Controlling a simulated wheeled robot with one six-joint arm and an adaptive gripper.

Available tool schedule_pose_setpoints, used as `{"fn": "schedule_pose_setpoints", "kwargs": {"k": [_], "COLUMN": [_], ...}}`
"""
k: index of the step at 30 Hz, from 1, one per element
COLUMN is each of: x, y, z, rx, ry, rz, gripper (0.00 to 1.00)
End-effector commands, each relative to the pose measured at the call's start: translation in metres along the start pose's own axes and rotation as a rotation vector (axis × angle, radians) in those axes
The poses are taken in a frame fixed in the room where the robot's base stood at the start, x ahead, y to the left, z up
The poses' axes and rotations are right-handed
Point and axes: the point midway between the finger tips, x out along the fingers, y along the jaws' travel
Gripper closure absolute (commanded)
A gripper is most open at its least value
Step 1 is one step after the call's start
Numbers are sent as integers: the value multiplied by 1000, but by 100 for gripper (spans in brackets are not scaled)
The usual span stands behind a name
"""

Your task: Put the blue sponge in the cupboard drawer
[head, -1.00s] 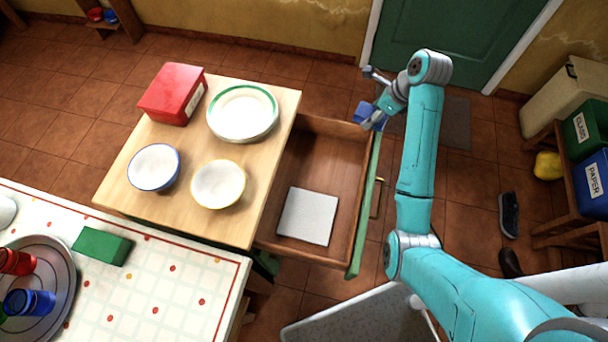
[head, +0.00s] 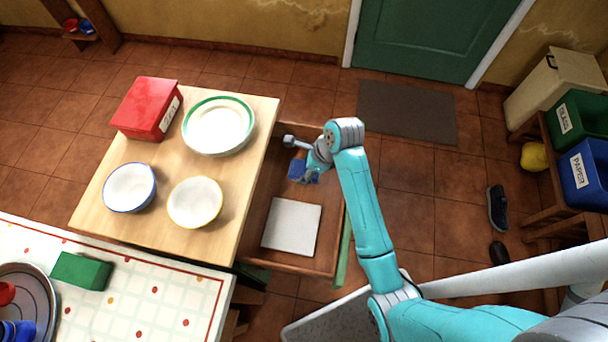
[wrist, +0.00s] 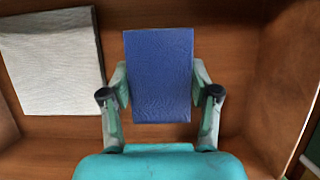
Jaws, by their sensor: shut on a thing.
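The blue sponge (wrist: 160,72) is between the two fingers of my gripper (wrist: 160,90) in the wrist view, with a finger against each side. In the head view the sponge (head: 297,170) shows partly behind my gripper (head: 308,178), over the far part of the open drawer. The cupboard drawer (head: 325,262) is pulled out to the right of the wooden top. The drawer's wooden floor (wrist: 225,120) lies behind the sponge in the wrist view. I cannot tell whether the sponge touches the floor.
A white square pad (head: 292,226) lies in the near part of the drawer, left of the sponge in the wrist view (wrist: 50,60). Bowls, plates (head: 218,125) and a red box (head: 147,108) stand on the cupboard top (head: 150,225). My arm crosses the drawer's right side.

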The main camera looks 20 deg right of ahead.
Motion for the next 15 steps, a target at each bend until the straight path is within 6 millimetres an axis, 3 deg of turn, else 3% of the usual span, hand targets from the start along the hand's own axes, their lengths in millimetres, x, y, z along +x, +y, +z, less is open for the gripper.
{"fn": "schedule_pose_setpoints", "kwargs": {"k": [9,15], "x": [31,35], "y": [0,0], "z": [-13,-14], "rx": [1,-1], "ry": [2,0], "rz": [2,-1], "gripper": [71,71]}}
